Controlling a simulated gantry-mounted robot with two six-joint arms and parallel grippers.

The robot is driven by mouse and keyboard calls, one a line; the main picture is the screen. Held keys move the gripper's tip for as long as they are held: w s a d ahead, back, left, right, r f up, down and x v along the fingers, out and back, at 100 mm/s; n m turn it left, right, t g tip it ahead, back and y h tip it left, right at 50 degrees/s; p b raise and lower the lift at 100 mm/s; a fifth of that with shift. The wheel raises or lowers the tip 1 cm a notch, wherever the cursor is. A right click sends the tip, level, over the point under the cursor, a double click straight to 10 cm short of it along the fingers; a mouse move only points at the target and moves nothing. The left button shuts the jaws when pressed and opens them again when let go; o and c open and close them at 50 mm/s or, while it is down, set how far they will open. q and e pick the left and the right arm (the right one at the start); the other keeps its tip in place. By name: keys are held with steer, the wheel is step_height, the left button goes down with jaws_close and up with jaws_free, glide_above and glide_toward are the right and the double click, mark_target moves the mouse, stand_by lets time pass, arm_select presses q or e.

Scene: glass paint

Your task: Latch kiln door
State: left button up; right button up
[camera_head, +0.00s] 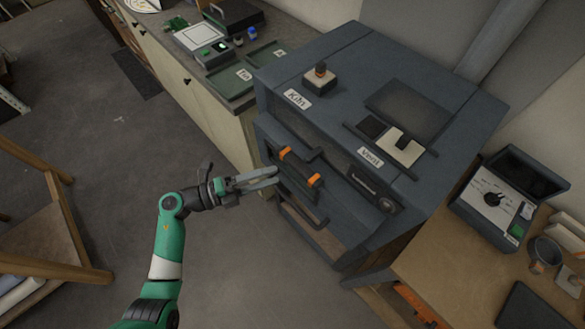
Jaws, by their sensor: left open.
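The kiln (345,50) is a large dark blue-grey box right of centre, with "Kiln" and "Vent" labels along its top front edge. Its front door (338,205) faces the lower left and carries a dark handle with two orange bands (314,180). I cannot tell whether the door sits fully flush. A dark bar (301,154) crosses the front near the handle; whether it is the latch is unclear. My left gripper (277,176) is open and empty, its fingertips just left of the handle, with no clear contact. My right gripper is not in view.
A counter (235,127) with green trays stands behind at the upper left. A wooden stool or rack (50,262) is at the left; floor between is clear.

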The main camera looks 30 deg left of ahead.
mark_target(293, 169)
arm_select(q)
steer(key=x, duration=0.7)
steer(key=shift+a+b, duration=0.1)
steer(key=shift+b, duration=0.25)
steer(key=shift+c, duration=0.2)
jaws_close()
stand_by(0.7)
